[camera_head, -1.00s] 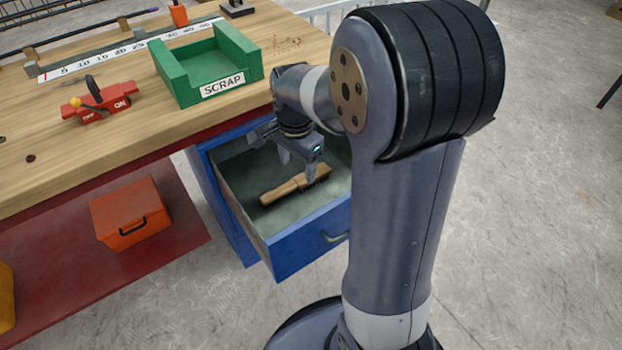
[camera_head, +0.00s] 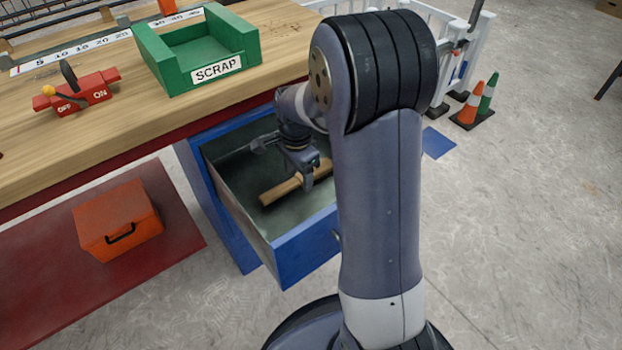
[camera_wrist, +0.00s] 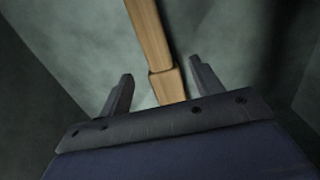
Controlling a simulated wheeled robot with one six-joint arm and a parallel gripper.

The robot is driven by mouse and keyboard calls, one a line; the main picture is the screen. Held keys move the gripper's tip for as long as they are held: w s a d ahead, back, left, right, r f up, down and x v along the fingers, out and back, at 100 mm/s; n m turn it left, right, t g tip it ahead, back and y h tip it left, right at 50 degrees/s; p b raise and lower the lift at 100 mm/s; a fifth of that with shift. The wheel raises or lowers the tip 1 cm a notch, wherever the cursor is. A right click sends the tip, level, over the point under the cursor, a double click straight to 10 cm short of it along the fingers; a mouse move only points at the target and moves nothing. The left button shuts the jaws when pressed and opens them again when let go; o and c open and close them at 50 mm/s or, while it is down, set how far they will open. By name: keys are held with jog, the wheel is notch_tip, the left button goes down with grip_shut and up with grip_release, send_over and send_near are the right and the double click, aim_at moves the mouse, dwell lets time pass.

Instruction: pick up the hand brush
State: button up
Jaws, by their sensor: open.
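The hand brush (camera_head: 283,188), with a wooden handle and back, lies in the open blue drawer (camera_head: 300,256). It also shows in the wrist view (camera_wrist: 152,40), running from the top edge down to between my fingers. My gripper (camera_head: 306,183) is inside the drawer, pointing down over the brush. In the wrist view my gripper (camera_wrist: 160,78) is open, with one finger on each side of the wood. No contact shows, and I cannot tell the height left between them. Part of the brush is hidden by my gripper and arm.
The drawer walls stand close around my gripper. Above is the wooden workbench (camera_head: 120,135) with a green scrap tray (camera_head: 167,76) and a red switch (camera_head: 85,93).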

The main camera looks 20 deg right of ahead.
aim_at(298, 179)
notch_tip(298, 179, down, 4)
jog(key=shift+w+r+b, duration=0.15)
jog(key=shift+b, duration=0.5)
jog(key=shift+r, duration=0.1)
jog(key=shift+c, duration=0.5)
jog(key=c, duration=1.1)
notch_tip(298, 179, up, 10)
jog(key=p, duration=0.4)
jog(key=o, duration=0.6)
jog(key=c, duration=0.4)
